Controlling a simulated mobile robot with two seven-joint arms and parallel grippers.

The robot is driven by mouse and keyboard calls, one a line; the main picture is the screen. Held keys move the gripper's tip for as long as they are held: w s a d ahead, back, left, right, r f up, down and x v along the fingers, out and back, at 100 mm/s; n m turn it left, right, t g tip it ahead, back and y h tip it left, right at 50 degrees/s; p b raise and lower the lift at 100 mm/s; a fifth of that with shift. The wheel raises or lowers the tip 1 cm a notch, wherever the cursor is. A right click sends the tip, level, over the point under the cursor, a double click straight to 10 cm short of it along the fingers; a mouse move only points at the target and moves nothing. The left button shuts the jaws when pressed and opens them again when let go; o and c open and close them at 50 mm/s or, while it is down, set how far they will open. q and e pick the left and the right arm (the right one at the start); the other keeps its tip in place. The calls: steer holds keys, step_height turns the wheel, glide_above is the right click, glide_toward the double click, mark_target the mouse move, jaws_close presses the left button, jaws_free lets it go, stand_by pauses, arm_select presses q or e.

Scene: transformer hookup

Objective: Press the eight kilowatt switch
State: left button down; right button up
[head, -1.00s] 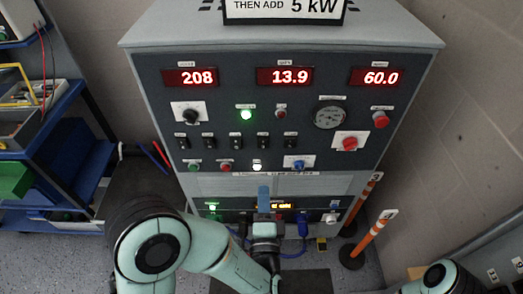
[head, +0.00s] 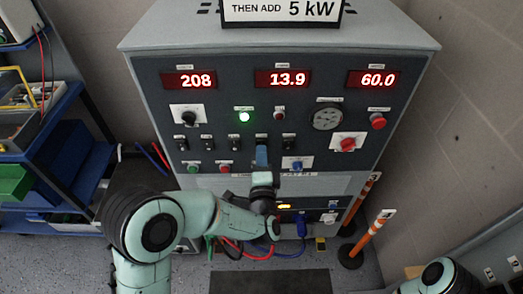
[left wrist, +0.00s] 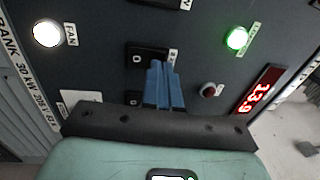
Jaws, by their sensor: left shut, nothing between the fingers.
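A row of black rocker switches (head: 235,143) with small labels sits on the dark panel of the cabinet. The labels are too small to read, so I cannot tell which switch is the eight kilowatt one. My left gripper (head: 262,156) is shut and empty, with blue fingers pointing at this row and covering one switch position right of the middle. In the left wrist view the shut fingers (left wrist: 163,85) are in front of a black switch (left wrist: 146,56), partly overlapping it. I cannot tell whether they touch it. My right gripper is out of view.
Red displays (head: 283,79) read 208, 13.9 and 60.0. A green lamp (head: 244,117) is lit; a white fan lamp (left wrist: 47,33) is lit. A red knob (head: 347,144) and blue knob (head: 294,163) stick out nearby. Orange posts (head: 371,238) stand at the right.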

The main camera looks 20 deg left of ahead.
arm_select(q)
steer(key=shift+w+a+r, duration=0.1)
steer(key=shift+w+a, duration=0.05)
steer(key=shift+w, duration=0.45)
steer(key=shift+w+r+p, duration=0.1)
steer(key=shift+r+p, duration=0.15)
steer(key=shift+p, duration=0.4)
steer(key=shift+g, duration=0.3)
steer(key=shift+w+f, duration=0.1)
steer(key=shift+f, duration=0.05)
steer(key=shift+a, duration=0.1)
